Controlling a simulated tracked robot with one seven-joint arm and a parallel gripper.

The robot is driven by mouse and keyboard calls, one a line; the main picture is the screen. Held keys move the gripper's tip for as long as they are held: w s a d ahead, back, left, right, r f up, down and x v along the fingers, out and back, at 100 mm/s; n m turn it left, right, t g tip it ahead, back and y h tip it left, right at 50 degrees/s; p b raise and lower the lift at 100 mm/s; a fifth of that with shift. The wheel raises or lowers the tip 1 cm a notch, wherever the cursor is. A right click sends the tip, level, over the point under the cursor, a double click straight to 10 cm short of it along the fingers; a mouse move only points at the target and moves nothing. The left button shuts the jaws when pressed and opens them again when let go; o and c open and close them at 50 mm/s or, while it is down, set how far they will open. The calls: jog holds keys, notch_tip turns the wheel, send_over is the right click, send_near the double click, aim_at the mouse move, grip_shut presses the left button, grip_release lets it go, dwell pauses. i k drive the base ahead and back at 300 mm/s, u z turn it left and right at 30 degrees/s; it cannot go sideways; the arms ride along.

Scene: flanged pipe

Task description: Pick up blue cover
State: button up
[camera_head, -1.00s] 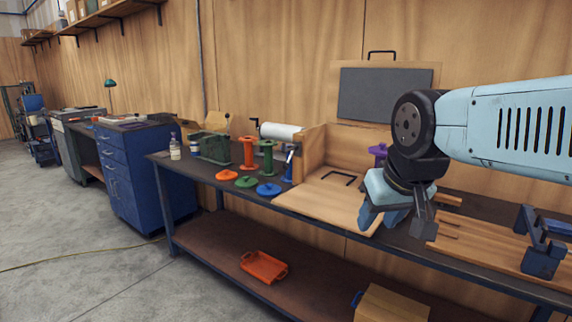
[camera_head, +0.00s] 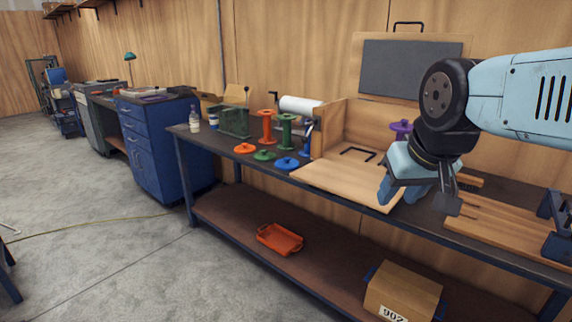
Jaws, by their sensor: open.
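The blue cover (camera_head: 287,163) is a flat round disc with a small raised knob. It lies on the dark workbench near its front edge, just left of the wooden board. A green cover (camera_head: 264,155) and an orange cover (camera_head: 244,148) lie to its left. My gripper (camera_head: 416,200) hangs over the right part of the wooden board, well to the right of the blue cover. It points down and is open, with nothing seen between its fingers.
Orange (camera_head: 267,127) and green (camera_head: 287,132) flanged pipes stand behind the covers. A wooden board with an upright side (camera_head: 326,128) lies between my gripper and the covers. A green bin (camera_head: 235,122) stands farther left. An orange tray (camera_head: 280,239) and a cardboard box (camera_head: 403,290) are on the lower shelf.

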aim_at(287, 163)
jog(key=u, duration=0.55)
jog(key=i, duration=1.65)
jog(key=z, duration=0.55)
